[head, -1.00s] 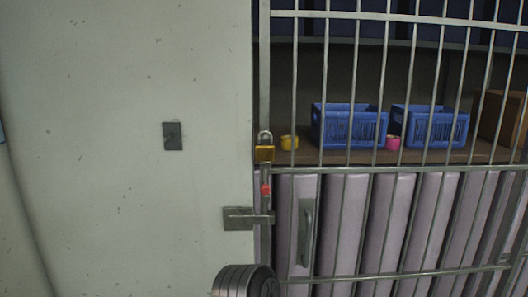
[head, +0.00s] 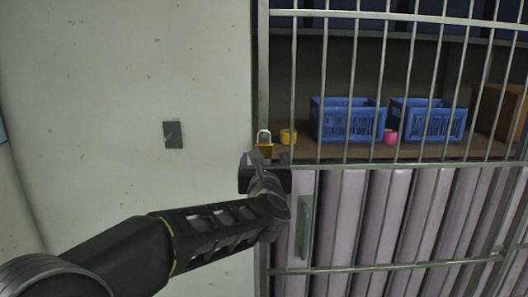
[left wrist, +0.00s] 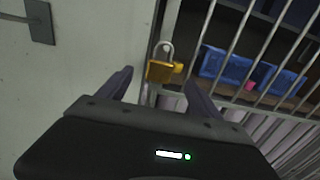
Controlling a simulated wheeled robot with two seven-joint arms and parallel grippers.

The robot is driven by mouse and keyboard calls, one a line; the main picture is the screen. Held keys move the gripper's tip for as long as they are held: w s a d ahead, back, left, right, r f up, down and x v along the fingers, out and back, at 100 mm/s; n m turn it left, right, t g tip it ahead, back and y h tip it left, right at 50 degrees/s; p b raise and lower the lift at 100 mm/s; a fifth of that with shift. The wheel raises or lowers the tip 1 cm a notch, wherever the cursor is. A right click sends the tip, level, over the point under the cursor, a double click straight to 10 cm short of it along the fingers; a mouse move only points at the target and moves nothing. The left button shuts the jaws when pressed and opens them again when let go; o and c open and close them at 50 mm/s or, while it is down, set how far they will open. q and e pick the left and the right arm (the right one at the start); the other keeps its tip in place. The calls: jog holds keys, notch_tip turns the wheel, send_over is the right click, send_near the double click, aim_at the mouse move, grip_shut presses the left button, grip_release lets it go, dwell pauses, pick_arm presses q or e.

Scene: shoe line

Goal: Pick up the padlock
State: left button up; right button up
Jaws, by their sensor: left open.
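The padlock (head: 264,148) has a gold body and a silver shackle. It hangs at the left post of the barred gate, and its lower part is hidden behind my gripper in the head view. My left gripper (head: 264,162) is just below and in front of it. In the left wrist view the padlock (left wrist: 160,70) shows ahead, between the two spread fingers of the open, empty gripper (left wrist: 162,78). I cannot tell the exact gap between fingers and padlock. My right gripper is not in view.
The barred gate (head: 390,163) fills the right side, with a handle (head: 304,228) below the padlock. Behind the bars, blue crates (head: 347,120), a yellow roll (head: 288,137) and a pink roll (head: 390,137) sit on a shelf. A pale wall (head: 100,100) with a dark plate (head: 173,135) stands left.

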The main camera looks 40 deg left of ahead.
aim_at(267, 148)
pick_arm(q)
jog(key=shift+w+a, duration=0.1)
jog(key=shift+p+x, duration=0.45)
jog(key=shift+x, duration=0.8)
